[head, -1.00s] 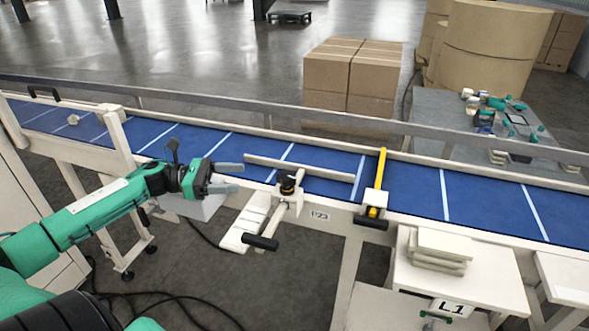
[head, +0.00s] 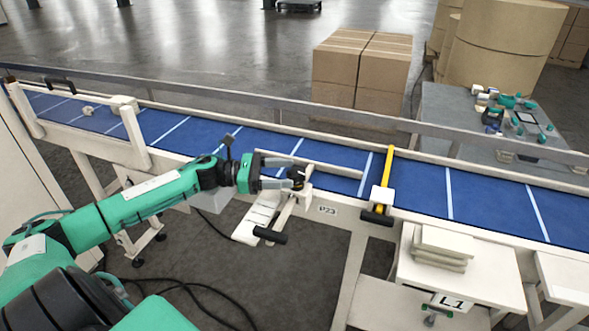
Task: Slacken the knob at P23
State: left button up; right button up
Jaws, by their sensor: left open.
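The black knob (head: 297,175) sits on top of a cream bracket at the near edge of the blue conveyor, just left of the P23 label (head: 327,210). My left gripper (head: 284,173) comes in from the left, open, with its grey fingers reaching to the knob. The fingertips overlap the knob in the picture; I cannot tell whether they touch it. A cream guide bar (head: 330,171) lies over the belt behind the knob. A cream arm with a black handle (head: 270,235) hangs below the bracket. My right gripper is not in view.
The blue conveyor (head: 490,205) runs across the view with a rail along its far side. A yellow bar (head: 388,170) on a clamp crosses the belt to the right. A stand with stacked cream plates (head: 441,247) is at front right. Cartons (head: 360,70) stand behind.

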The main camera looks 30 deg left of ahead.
aim_at(294, 171)
pick_arm(q)
jog(key=shift+p+x, duration=0.5)
jog(key=shift+x, duration=1.1)
jog(key=c, duration=0.9)
